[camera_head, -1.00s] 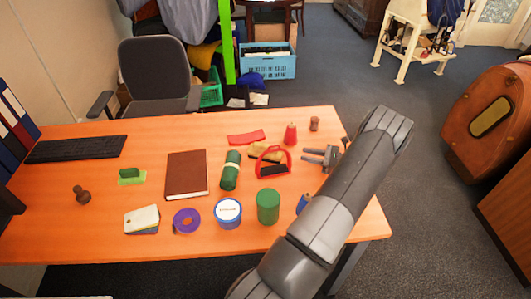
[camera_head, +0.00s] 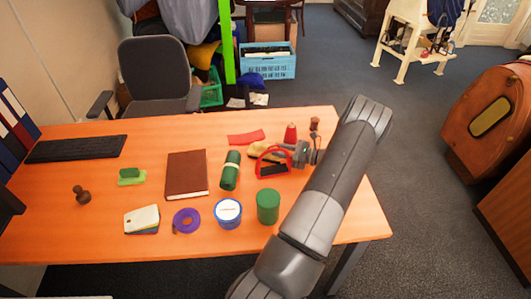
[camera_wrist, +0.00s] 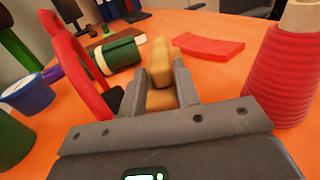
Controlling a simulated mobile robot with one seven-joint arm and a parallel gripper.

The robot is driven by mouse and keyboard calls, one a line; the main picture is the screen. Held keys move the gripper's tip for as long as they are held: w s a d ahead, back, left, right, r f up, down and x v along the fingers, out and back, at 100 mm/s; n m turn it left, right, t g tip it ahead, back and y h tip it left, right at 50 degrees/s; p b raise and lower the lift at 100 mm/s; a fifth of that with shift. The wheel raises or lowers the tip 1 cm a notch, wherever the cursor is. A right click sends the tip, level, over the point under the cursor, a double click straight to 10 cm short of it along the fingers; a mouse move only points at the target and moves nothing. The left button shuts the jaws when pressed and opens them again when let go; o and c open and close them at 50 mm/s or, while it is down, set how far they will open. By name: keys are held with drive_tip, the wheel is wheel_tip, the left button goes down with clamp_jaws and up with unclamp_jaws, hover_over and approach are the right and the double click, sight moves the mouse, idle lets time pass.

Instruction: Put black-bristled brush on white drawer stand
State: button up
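A tan wooden block-shaped piece (camera_head: 257,147), perhaps the brush, lies on the orange desk behind a red arched handle (camera_head: 260,163) with a black block (camera_head: 274,170) at its foot. No bristles can be made out clearly. My gripper (camera_head: 286,152) is low over the desk at the tan piece. In the wrist view the tan piece (camera_wrist: 160,62) lies between my two fingers (camera_wrist: 160,88); whether they press on it cannot be told. The red arch (camera_wrist: 75,58) is just left of the fingers. A white stand (camera_head: 410,28) with items on its shelf stands at the back right.
A red ribbed cone (camera_wrist: 287,75) stands close right of my gripper. A green roll (camera_head: 230,171), green cylinder (camera_head: 268,207), brown book (camera_head: 187,175) and red flat piece (camera_head: 246,137) are nearby. A chair (camera_head: 155,75) stands behind the desk; a brown case (camera_head: 490,118) is at right.

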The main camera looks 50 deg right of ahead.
drive_tip(key=shift+c, duration=0.2)
clamp_jaws()
